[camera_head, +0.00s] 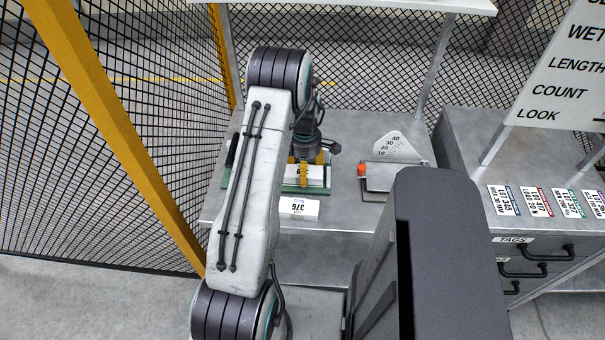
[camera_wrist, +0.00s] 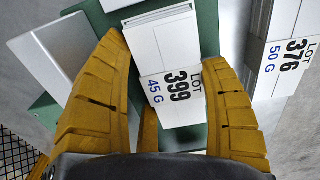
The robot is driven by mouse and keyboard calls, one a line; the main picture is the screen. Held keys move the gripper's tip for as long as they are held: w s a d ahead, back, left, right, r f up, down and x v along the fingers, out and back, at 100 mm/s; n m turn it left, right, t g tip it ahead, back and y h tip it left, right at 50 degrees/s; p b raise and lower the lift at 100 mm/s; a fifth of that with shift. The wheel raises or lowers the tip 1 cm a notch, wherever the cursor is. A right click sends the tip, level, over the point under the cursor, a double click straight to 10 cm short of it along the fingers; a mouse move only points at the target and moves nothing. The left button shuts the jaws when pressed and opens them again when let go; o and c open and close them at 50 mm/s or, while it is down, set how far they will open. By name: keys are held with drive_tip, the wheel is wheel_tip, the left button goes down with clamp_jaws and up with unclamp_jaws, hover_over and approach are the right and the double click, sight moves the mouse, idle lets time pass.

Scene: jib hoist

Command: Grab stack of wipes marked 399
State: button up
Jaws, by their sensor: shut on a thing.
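The stack of wipes marked LOT 399, 45 G (camera_wrist: 160,45) is white and layered, with its label facing my wrist camera. It sits in a green tray (camera_wrist: 207,22). My gripper (camera_wrist: 165,52) has one yellow finger on each side of the stack and is shut on it. In the head view my gripper (camera_head: 305,172) is low at the tray, with its yellow fingers partly showing. My own arm hides part of the tray there.
A white label marked LOT 376, 50 G (camera_wrist: 290,62) is close on the right. A pale block (camera_wrist: 50,58) lies left. A yellow post (camera_head: 125,140) and mesh border the left.

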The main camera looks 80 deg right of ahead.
drive_tip(key=shift+c, duration=0.6)
drive_tip(key=shift+r, duration=0.15)
